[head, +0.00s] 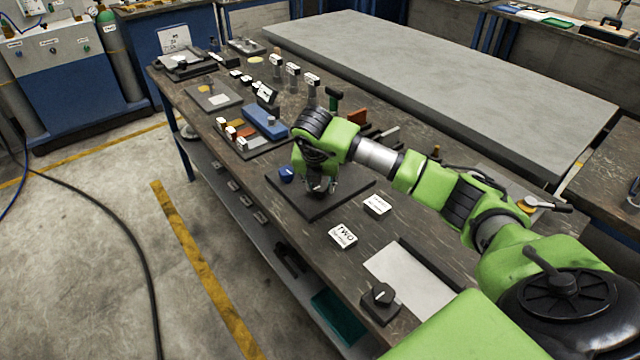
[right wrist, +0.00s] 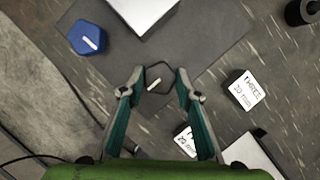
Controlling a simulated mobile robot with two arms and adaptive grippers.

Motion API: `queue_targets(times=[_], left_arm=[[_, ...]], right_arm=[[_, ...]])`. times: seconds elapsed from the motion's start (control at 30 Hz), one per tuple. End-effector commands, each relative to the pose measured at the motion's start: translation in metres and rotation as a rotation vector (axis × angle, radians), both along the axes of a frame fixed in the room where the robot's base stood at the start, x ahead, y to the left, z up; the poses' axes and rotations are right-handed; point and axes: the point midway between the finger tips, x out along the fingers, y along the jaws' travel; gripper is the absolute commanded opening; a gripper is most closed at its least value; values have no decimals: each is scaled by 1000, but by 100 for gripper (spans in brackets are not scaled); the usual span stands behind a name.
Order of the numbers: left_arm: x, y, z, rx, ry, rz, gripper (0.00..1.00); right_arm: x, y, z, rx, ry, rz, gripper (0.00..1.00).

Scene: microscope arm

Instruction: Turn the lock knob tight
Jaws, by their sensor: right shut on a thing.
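A black knob (right wrist: 154,88) with a white pointer line sits on the dark base plate (head: 345,198) of the microscope stand. My right gripper (right wrist: 160,76) points down at it, with one teal-padded finger on each side, and is shut on it. In the head view my right gripper (head: 320,186) is low over the plate and its wrist hides the black knob. A blue knob (right wrist: 87,38) with a white line stands apart on the same plate, and it also shows in the head view (head: 286,175). My left gripper is out of view.
Two lettered blocks, one marked TWO (head: 343,237) and one marked THREE (right wrist: 243,90), stand close by the plate. A blue block (head: 264,122) and several small labelled pieces are farther back. A black knobbed block (head: 380,298) and a pale sheet (head: 408,278) are nearer.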

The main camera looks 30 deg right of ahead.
Motion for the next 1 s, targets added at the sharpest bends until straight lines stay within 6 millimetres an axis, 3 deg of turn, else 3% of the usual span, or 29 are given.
queue_targets(times=[0.03,0.07,0.1,0.13,0.57,1.0], left_arm=[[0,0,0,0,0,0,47],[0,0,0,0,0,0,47],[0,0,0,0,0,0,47],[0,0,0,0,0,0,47],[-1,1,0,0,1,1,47],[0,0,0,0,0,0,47]], right_arm=[[0,1,0,1,2,1,9],[0,0,0,1,2,1,36],[0,0,0,1,2,1,46],[0,0,0,1,2,1,47],[-2,2,8,1,-2,3,47],[-26,24,87,0,-4,3,47]])
